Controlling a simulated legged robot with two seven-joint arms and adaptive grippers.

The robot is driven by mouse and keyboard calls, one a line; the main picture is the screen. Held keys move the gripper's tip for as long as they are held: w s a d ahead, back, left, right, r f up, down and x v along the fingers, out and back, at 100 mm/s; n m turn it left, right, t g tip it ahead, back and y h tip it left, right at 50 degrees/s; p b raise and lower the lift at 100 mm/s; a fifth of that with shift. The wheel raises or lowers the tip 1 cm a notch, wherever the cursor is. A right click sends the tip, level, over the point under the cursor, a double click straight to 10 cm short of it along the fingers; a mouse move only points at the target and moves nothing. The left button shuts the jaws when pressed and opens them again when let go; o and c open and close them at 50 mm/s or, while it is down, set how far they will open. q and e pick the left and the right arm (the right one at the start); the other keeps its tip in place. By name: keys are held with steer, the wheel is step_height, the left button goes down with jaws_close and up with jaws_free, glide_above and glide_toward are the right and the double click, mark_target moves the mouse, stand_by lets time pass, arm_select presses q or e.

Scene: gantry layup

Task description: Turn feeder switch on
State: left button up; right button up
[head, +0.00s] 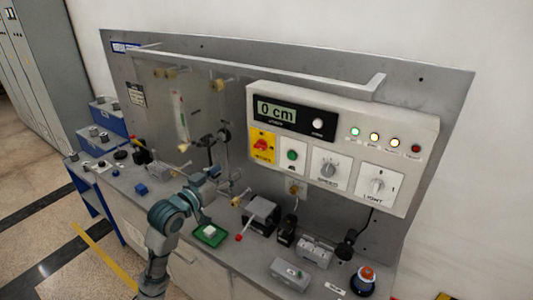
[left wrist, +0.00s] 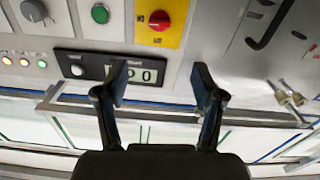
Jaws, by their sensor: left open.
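A red rotary switch on a yellow plate (head: 262,145) sits at the left of the white control panel (head: 425,150); its small label is too blurred to read, so I cannot confirm that it is the feeder switch. In the left wrist view the red knob (left wrist: 159,20) is at top centre, beyond my fingertips. My left gripper (head: 212,172) is in front of the bench, below and left of the panel. In the left wrist view its two fingers (left wrist: 160,85) are apart with nothing between them, and the display shows behind them. My right gripper is not in view.
The panel also has a display reading 0 cm (head: 280,112), a green button (head: 291,155), a speed knob (head: 329,169), a light knob (head: 377,185) and several lamps. A clear guard stands left of the panel.

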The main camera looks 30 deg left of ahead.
arm_select(q)
steer(key=p, duration=0.2)
glide_toward(258, 147)
steer(key=w, duration=0.9)
steer(key=shift+d, duration=0.15)
steer(key=shift+w+d+f, duration=0.1)
steer(key=shift+w+d, duration=0.05)
steer(key=shift+w, duration=0.15)
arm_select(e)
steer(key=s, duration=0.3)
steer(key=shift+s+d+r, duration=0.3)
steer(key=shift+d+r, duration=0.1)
